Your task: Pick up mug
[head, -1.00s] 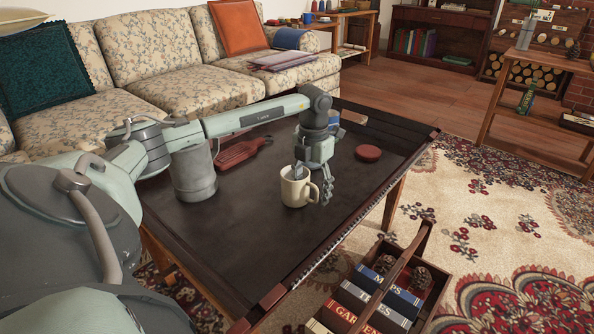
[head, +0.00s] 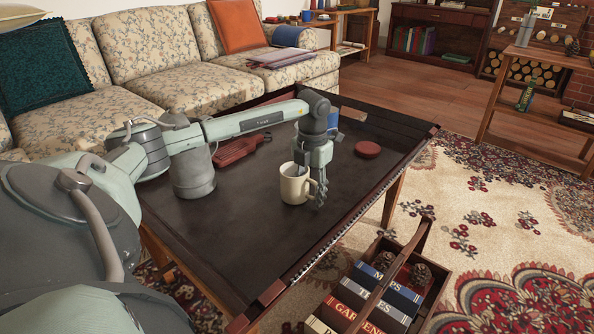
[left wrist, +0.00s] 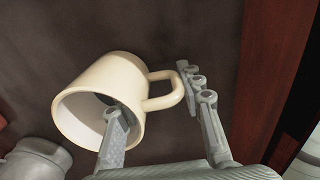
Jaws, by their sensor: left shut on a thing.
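The cream mug (head: 293,188) is upright at the dark coffee table (head: 240,230), with its handle to the right. It also shows in the left wrist view (left wrist: 100,85), with its mouth toward the lower left. My left gripper (head: 311,187) comes down from above it and is shut on the mug. In the left wrist view, one finger of the gripper (left wrist: 155,115) is inside the mouth, and the other is outside beyond the handle. I cannot tell whether the mug's base is clear of the table. My right gripper is not in view.
A red round tin (head: 367,149) sits right of the mug. A dark red paddle-like object (head: 238,150) lies behind my arm. A blue object (head: 332,119) is partly hidden behind my gripper. A wooden carrier (head: 427,245) with books stands at the front right. The near tabletop is clear.

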